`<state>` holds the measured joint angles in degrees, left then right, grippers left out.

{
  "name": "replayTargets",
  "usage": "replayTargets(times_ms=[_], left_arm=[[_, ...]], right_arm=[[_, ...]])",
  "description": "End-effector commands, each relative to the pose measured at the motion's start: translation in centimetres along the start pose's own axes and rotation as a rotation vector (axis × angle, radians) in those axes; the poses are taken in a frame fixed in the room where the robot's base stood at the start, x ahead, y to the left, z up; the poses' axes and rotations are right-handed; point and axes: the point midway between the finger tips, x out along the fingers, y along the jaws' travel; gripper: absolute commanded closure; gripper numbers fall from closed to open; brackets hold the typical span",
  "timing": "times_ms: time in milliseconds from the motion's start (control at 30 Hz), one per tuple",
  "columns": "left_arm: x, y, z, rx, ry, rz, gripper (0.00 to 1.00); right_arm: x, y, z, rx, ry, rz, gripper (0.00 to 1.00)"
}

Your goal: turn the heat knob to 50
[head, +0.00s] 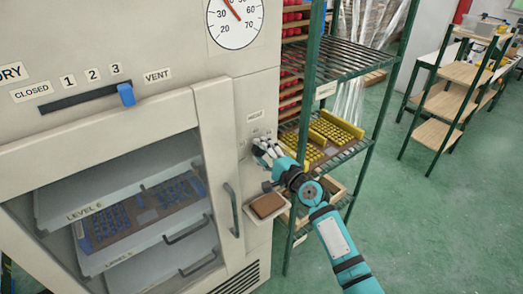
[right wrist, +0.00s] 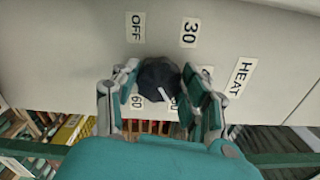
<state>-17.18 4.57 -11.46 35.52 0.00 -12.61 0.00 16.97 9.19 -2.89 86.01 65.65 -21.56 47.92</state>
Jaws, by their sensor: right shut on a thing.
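The black heat knob (right wrist: 158,76) shows in the right wrist view on the oven's pale front panel. My right gripper (right wrist: 160,88) has its fingers on either side of it and is shut on it. Labels OFF (right wrist: 135,27), 30 (right wrist: 190,32), 60 (right wrist: 137,101) and HEAT (right wrist: 240,77) surround the knob; another label beside a finger is partly covered. In the head view my right gripper (head: 266,149) is at the oven's right front, hiding the knob. My left gripper is out of view.
A round gauge (head: 236,14) with a red needle is high on the oven. The blue vent slider (head: 126,94) is near VENT. The glass door (head: 130,200) looks closed over trays. A small ledge with a brown block (head: 268,205) is below my gripper; a green rack (head: 345,58) stands close right.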

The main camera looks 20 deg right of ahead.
Motion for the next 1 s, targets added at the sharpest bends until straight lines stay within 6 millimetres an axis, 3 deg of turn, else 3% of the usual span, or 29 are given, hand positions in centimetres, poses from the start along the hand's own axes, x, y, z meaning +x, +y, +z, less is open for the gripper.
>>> replayTargets(times_ms=[667,700,833,1000], left_arm=[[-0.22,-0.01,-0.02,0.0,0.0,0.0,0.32],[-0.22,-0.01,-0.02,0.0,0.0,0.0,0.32],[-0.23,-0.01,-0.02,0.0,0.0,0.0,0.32],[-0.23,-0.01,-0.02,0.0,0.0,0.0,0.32]], right_arm=[[-0.03,0.08,-0.06,0.058,0.001,0.002,0.88],[-0.03,0.08,-0.06,0.058,0.001,0.002,0.51],[-0.02,0.05,-0.05,0.057,0.001,0.001,0.34],[-0.01,0.02,-0.04,0.057,0.001,0.001,0.32]])
